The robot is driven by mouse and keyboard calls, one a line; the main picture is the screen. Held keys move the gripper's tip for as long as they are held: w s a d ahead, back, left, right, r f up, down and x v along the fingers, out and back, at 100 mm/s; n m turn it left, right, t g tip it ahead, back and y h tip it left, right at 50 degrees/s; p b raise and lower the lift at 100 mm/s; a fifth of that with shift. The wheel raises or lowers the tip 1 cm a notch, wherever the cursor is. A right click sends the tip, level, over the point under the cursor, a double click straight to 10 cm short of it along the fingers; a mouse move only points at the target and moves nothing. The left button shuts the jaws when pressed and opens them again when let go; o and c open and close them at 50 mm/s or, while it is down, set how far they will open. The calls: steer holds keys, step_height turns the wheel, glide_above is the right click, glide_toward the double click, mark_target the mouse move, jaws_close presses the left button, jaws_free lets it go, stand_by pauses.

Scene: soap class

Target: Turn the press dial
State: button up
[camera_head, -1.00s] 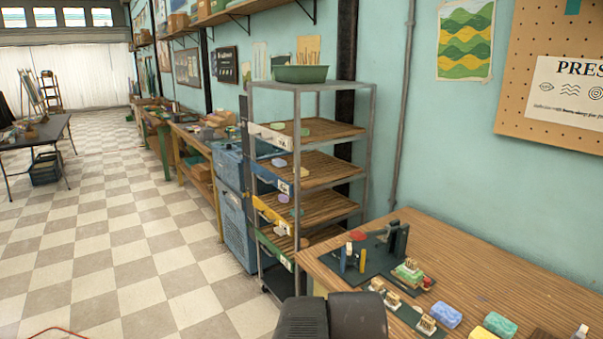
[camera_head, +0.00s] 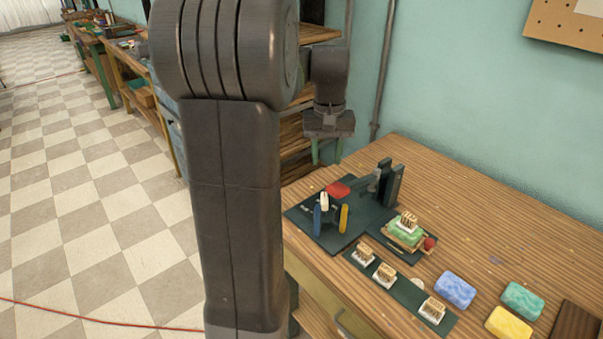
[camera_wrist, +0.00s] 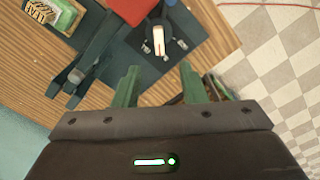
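The press stands on a dark green base plate (camera_head: 299,211) on the wooden bench, with a dark upright (camera_head: 389,184) and a red part (camera_head: 338,190). What looks like the press dial is a white pointer (camera_head: 324,200) near the front of the plate. In the wrist view this white pointer (camera_wrist: 158,42) sits on a dark mount with small white marks around it. My gripper (camera_head: 327,160) is above and behind the dial, apart from it. Its green fingers are spread and empty; the wrist view shows the gap between them (camera_wrist: 160,92).
A blue post (camera_head: 317,220) and a yellow post (camera_head: 344,218) stand close to the dial. A green soap (camera_head: 404,236) with a stamp lies right of the press. Several stamps line a dark strip (camera_head: 405,292). Blue soap (camera_head: 455,290) and yellow soap (camera_head: 508,324) lie front right.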

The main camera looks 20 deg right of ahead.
mark_target(325, 197)
steer(key=f, duration=0.9)
steer(key=w+f, duration=0.1)
steer(key=f, duration=0.3)
steer(key=shift+w+d+f+b, duration=0.1)
steer(key=shift+d+f+b, duration=0.25)
steer(key=shift+f, duration=0.05)
jaws_close()
